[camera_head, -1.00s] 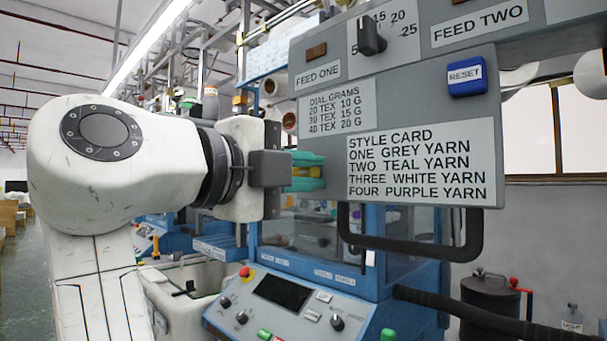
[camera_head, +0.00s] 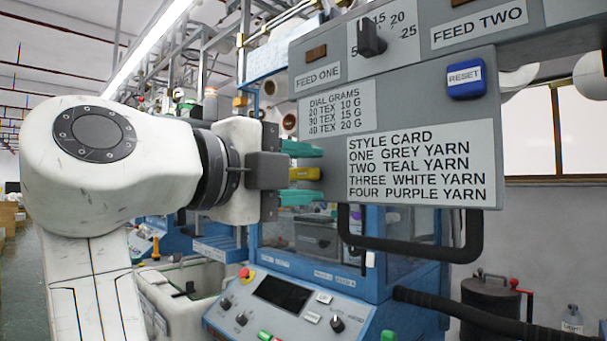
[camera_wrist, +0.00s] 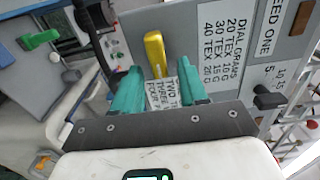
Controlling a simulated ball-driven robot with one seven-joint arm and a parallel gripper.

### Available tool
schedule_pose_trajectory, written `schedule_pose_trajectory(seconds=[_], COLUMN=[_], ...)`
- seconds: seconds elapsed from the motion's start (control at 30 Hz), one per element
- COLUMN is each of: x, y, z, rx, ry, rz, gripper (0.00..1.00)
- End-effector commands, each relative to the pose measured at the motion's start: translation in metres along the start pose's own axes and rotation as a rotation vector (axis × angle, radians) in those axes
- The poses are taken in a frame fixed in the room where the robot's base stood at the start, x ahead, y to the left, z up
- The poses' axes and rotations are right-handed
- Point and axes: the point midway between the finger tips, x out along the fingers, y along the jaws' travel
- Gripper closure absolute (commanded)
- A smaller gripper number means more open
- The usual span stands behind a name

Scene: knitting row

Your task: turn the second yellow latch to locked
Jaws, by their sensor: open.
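A yellow latch (camera_head: 305,174) sticks out from the grey panel (camera_head: 415,105) at its left edge, beside the style card. It also shows in the wrist view (camera_wrist: 154,52) as a long yellow lever, just beyond and between my fingertips. My gripper (camera_head: 316,173) has teal fingers, one above and one below the latch in the head view, with a gap to it on each side. In the wrist view my gripper (camera_wrist: 158,80) is open and empty. No locked or unlocked marking is readable, and only one yellow latch is in view.
The panel carries a black dial (camera_head: 371,38), a blue reset button (camera_head: 465,77) and the style card (camera_head: 420,165). A black handle (camera_head: 415,246) hangs below it. A control console (camera_head: 290,300) stands underneath. A green lever (camera_wrist: 40,38) shows in the wrist view.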

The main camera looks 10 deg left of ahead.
Motion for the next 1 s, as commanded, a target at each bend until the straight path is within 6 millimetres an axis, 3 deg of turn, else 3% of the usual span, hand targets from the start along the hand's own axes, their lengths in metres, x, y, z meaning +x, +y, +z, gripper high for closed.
schedule_pose_trajectory(seconds=[0.53,0.7,1.0], x=[-0.091,-0.103,-0.105], y=[0.001,0.001,0.001], z=[0.001,0.0,0.0], rx=[0.0,0.0,0.0], ry=[-0.002,-0.001,0.0], rz=[-0.001,0.0,0.0], gripper=[0.57,0.57,0.57])
